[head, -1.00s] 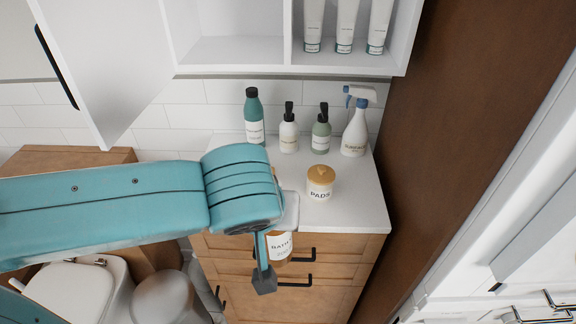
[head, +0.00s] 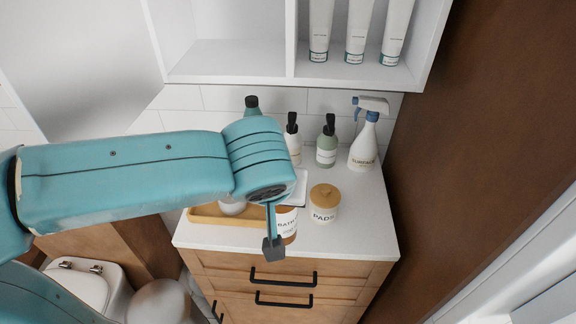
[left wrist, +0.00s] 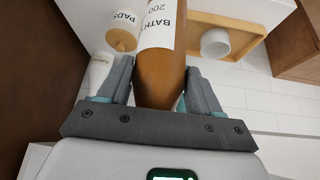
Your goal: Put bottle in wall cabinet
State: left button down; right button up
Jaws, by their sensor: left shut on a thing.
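My left gripper (left wrist: 158,95) is shut on an amber bottle (left wrist: 160,75) with a white label reading BATH. In the head view the amber bottle (head: 287,222) shows only in part behind my left gripper (head: 274,235), above the front part of the white counter. The white wall cabinet (head: 225,78) is at the top of the head view, with its left compartment empty in the part I see. Its open door (head: 75,60) hangs at the left. My right gripper is not in view.
Several white tubes (head: 355,30) stand in the cabinet's right compartment. On the counter (head: 350,235) are a PADS jar (head: 324,203), a spray bottle (head: 363,148), a green pump bottle (head: 327,145), a white pump bottle (head: 293,135) and a wooden tray (head: 205,214). A brown panel (head: 470,130) stands at right.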

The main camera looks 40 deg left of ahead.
pick_arm(q)
jog(key=w+a+p, duration=0.5)
jog(key=w+a, duration=0.3)
jog(key=w, duration=0.5)
notch_tip(320, 180, down, 7)
jog(key=shift+w+a+p, duration=0.15)
jog(key=shift+w+p, duration=0.25)
jog(key=shift+p, duration=0.05)
jog(key=shift+f, duration=0.15)
jog(key=c, duration=0.6)
grip_release()
jog(key=o, duration=0.4)
